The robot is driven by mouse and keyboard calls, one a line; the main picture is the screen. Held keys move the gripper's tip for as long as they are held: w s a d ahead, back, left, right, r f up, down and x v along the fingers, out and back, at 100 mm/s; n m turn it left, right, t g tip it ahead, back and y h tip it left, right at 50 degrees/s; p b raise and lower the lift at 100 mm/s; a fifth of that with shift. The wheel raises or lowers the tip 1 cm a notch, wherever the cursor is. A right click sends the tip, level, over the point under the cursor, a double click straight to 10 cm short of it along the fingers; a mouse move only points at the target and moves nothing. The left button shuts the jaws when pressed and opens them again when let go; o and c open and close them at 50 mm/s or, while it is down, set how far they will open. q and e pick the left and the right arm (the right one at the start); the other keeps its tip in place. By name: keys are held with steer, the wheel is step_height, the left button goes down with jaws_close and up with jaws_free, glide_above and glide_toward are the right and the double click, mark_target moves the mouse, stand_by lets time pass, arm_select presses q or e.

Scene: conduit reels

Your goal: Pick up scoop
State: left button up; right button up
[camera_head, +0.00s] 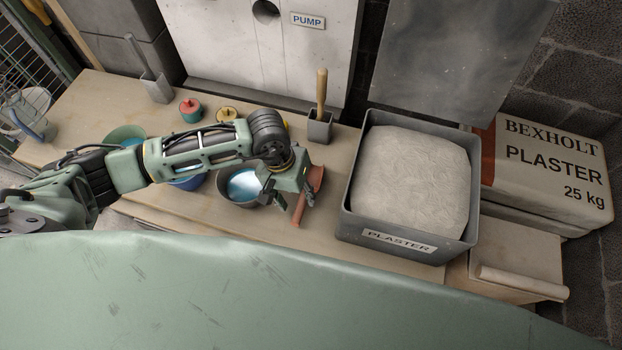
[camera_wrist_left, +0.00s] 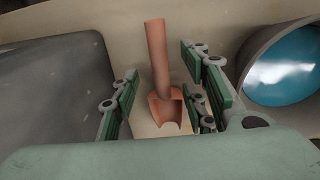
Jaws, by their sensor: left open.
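The scoop is terracotta orange and lies on the pale bench, between the grey plaster bin and a bowl of blue liquid. In the head view its handle (camera_head: 299,209) points toward the near edge, and my left gripper (camera_head: 303,192) is over it, hiding part of it. In the left wrist view the handle (camera_wrist_left: 157,50) points up the picture, with the hollow scoop head (camera_wrist_left: 166,110) below. The open fingers of my left gripper (camera_wrist_left: 162,97) stand on either side of the scoop, with gaps visible. My right gripper is out of view.
The grey bin (camera_head: 352,229) of plaster stands close to the right of the scoop. The bowl (camera_head: 241,184) is close on its left. A grey holder (camera_head: 320,129) with a wooden handle stands behind.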

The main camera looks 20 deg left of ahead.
mark_target(301, 203)
arm_select(q)
steer(key=f, duration=0.2)
steer(key=f+p, duration=0.1)
steer(key=f, duration=0.1)
steer(key=shift+s+d, duration=0.1)
steer(key=shift+d, duration=0.3)
steer(key=shift+f, duration=0.45)
steer(key=shift+c, duration=0.6)
steer(key=c, duration=0.4)
jaws_close()
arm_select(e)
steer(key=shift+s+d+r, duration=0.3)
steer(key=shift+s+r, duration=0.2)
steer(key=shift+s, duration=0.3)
